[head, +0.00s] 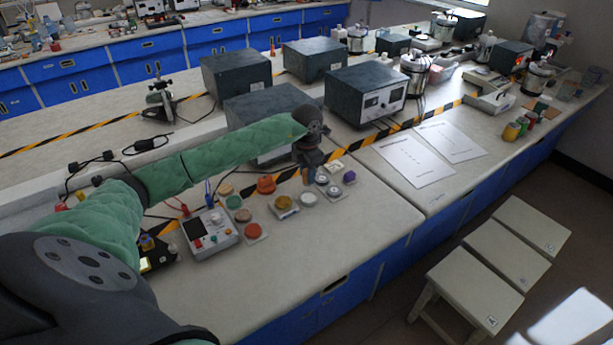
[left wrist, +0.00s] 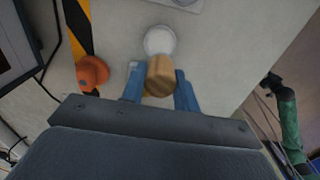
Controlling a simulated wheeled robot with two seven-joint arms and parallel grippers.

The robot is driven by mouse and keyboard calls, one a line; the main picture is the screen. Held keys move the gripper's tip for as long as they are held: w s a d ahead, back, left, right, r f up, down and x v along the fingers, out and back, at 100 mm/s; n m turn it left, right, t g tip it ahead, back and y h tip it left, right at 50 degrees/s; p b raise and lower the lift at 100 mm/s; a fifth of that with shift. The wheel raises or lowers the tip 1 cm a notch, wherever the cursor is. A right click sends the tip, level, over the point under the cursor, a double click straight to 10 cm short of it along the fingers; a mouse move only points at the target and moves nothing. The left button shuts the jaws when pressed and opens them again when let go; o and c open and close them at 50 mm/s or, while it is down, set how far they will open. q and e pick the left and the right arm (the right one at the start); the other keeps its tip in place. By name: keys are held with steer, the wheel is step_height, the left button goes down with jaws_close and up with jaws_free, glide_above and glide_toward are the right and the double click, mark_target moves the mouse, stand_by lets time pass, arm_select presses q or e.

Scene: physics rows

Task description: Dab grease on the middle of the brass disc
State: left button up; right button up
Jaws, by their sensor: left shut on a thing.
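The brass disc (head: 283,203) appears to be the golden-yellow round on a pale square plate, among several small discs on the near bench. My left gripper (head: 307,176) is above the bench, up and to the right of that disc. In the left wrist view its blue fingers (left wrist: 160,88) are shut on a wooden, cylindrical handle (left wrist: 160,75). The lower end of the held thing is hidden. A pale round thing (left wrist: 160,40) shows just beyond the handle; I cannot tell whether they touch. A green arm, seemingly my right, ends in a dark gripper (left wrist: 271,82), too small to read.
An orange knobbed thing (head: 266,184) stands just left of the gripper. Pale discs (head: 309,199) and a purple one (head: 349,176) lie nearby. Dark instrument boxes (head: 366,93) stand behind. The bench front is clear.

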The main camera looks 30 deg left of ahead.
arm_select(q)
steer(key=shift+a, duration=0.1)
steer(key=shift+w+d+f, duration=0.25)
steer(key=shift+w+f, duration=0.15)
steer(key=shift+w, duration=0.05)
steer(key=shift+s+f, duration=0.15)
steer(key=shift+f, duration=0.35)
steer(key=shift+f+b, duration=0.6)
steer(key=shift+f, duration=1)
steer(key=shift+a+f, duration=0.1)
steer(key=shift+f, duration=0.5)
arm_select(e)
steer(key=shift+w+a+r, duration=0.15)
steer(key=shift+w+r, duration=0.15)
steer(key=shift+r, duration=0.35)
steer(key=shift+w+a+r, duration=0.15)
steer(key=shift+w+r, duration=0.1)
steer(key=shift+r, duration=0.35)
steer(key=shift+w+a+r, duration=0.15)
steer(key=shift+w+r, duration=0.15)
steer(key=shift+r, duration=0.35)
steer(key=shift+w, duration=0.15)
steer(key=shift+w, duration=0.1)
arm_select(q)
steer(key=shift+f+b, duration=0.45)
arm_select(e)
steer(key=shift+f, duration=0.3)
